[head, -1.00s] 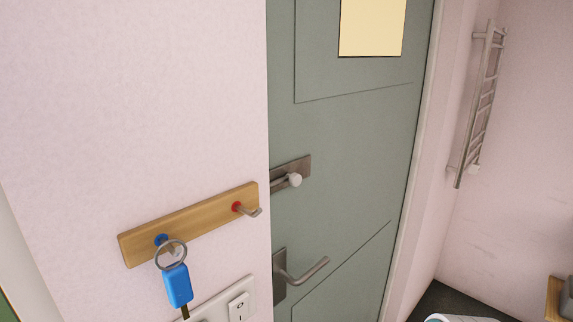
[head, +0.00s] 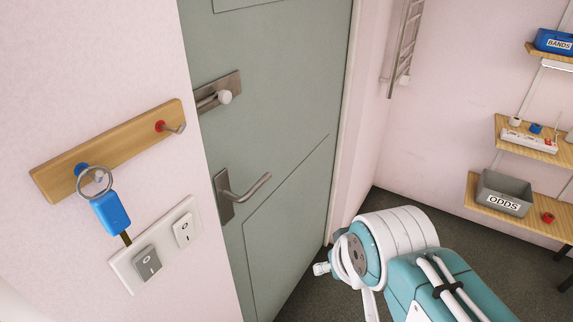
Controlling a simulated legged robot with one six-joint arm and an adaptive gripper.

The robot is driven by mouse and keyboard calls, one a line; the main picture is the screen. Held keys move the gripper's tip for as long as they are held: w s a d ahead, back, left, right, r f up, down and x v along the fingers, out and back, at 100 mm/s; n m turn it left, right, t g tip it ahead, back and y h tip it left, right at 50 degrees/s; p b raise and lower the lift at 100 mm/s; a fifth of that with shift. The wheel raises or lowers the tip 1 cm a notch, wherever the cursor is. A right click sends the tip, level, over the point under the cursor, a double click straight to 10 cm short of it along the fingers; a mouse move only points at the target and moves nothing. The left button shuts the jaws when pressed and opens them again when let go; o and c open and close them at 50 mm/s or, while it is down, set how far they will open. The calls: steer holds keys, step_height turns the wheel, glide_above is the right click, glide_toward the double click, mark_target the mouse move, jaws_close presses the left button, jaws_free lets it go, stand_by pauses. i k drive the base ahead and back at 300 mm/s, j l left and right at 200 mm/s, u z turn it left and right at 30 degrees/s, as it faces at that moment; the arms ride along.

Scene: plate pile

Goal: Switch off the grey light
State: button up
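A white switch plate (head: 122,272) is on the pink wall at lower left in the head view. It carries a grey rocker switch (head: 147,262) on its left and a white rocker switch (head: 184,229) on its right. Both have a round mark above and a line mark below. I cannot tell which way either rocker is pressed. No lamp shows. My teal and white arm is at the lower right, well away from the plate.
A wooden rack (head: 108,150) above the plate holds a blue-tagged key (head: 111,213), which hangs close to the plate. A grey-green door (head: 290,110) with a lever handle (head: 243,195) is beside it. Shelves with a grey ODDS bin (head: 503,192) are at right.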

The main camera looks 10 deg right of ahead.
mark_target(148, 263)
steer(key=u, duration=1.3)
